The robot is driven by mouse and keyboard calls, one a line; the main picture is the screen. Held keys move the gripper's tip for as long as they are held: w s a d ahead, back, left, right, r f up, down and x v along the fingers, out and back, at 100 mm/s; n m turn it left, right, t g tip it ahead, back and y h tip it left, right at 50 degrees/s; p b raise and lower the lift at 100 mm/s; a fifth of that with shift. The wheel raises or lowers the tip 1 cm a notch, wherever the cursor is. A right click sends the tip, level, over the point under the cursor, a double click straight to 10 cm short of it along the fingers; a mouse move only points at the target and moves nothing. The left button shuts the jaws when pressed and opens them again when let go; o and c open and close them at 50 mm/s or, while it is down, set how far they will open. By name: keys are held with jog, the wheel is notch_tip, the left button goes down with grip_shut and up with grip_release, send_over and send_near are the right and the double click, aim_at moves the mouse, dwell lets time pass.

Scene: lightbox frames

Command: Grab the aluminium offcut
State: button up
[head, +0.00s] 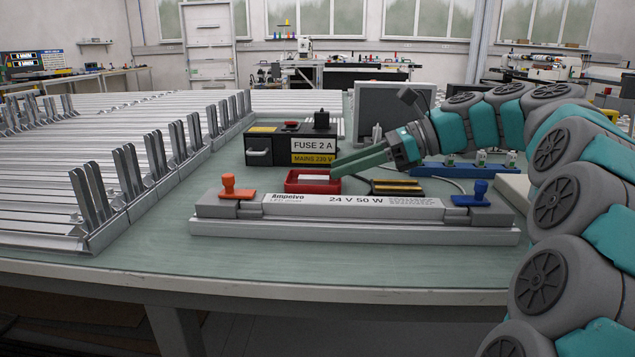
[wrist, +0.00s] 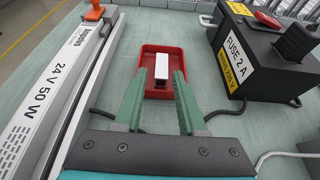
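The aluminium offcut (wrist: 155,65) is a short, pale, squared piece lying in a small red tray (wrist: 149,92). In the head view the offcut (head: 313,179) shows as a whitish patch inside the red tray (head: 300,187). My gripper (wrist: 159,73) has two green fingers, spread apart with nothing held between them. In the wrist view the fingertips overlap the tray, one on each side of the offcut's near end. In the head view my gripper (head: 333,172) reaches in from the right, its tips over the tray's right side; the exact height gap is unclear.
A black box (head: 290,144) labelled FUSE 2 A stands just behind the tray. A long 24 V 50 W lamp unit (head: 350,209) lies in front of it. Metal racks (head: 110,180) fill the table's left. Cables and a blue block (head: 465,169) lie to the right.

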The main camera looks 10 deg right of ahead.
aim_at(316, 177)
jog(key=x, duration=0.5)
jog(key=shift+w+f, duration=0.2)
grip_shut()
